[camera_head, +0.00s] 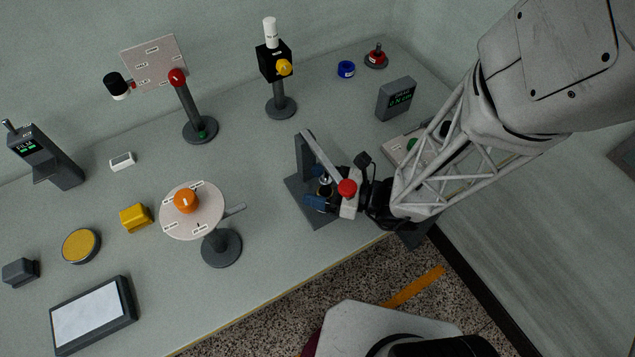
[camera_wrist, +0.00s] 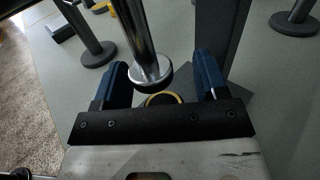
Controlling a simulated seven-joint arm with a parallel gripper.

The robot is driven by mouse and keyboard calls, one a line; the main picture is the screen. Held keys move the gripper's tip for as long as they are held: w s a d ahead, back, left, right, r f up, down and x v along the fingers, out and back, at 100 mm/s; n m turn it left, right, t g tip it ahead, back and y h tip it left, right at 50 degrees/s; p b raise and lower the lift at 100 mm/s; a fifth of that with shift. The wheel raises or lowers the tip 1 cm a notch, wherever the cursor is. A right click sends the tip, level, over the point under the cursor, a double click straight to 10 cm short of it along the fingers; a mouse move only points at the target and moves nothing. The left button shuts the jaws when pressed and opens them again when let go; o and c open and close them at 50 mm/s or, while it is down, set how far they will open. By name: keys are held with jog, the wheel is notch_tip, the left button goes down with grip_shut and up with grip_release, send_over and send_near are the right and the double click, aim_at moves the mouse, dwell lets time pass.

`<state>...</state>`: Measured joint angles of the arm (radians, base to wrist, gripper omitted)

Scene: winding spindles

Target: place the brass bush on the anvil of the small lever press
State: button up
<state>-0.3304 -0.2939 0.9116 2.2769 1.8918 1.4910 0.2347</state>
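The small lever press (camera_head: 305,160) stands near the table's right front edge, with a dark base, a column and a lever. Just below the foot is a brass-coloured ring, apparently the brass bush (camera_wrist: 166,96), partly hidden by the foot and my gripper's black bar. I cannot tell whether it rests on the anvil, which is hidden. My gripper (camera_wrist: 160,78) has its blue fingers apart on either side, with visible gaps to the ring. Its blue fingers (camera_head: 318,202) reach into the press from the right.
The press's red knob (camera_head: 347,187) is close to my wrist. A round plate with an orange knob (camera_head: 186,201) stands left of the press. A grey display box (camera_head: 396,99) stands behind right. A yellow block (camera_head: 136,218) lies farther left. The table between press and back posts is clear.

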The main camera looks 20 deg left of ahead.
jog(key=shift+d+r, duration=0.1)
jog(key=shift+r, duration=0.05)
dwell(0.3)
jog(key=shift+d, duration=5.85)
jog(key=shift+d, duration=0.1)
jog(key=shift+s+r+n+g, duration=0.15)
jog(key=shift+r+n+g, duration=0.3)
jog(key=shift+n+g, duration=0.05)
jog(key=s+d+r+n+t+h, duration=0.1)
jog(key=d+r+n+h, duration=0.7)
jog(key=r, duration=0.3)
jog(key=s+d+r+n+t+h, duration=0.1)
jog(key=d+r+n+t+h, duration=0.1)
jog(key=d+r+n+h, duration=0.6)
notch_tip(320, 180, up, 4)
jog(key=shift+d+f+n+t+h, duration=0.15)
jog(key=shift+d+n+t+h, duration=0.25)
jog(key=shift+h, duration=0.7)
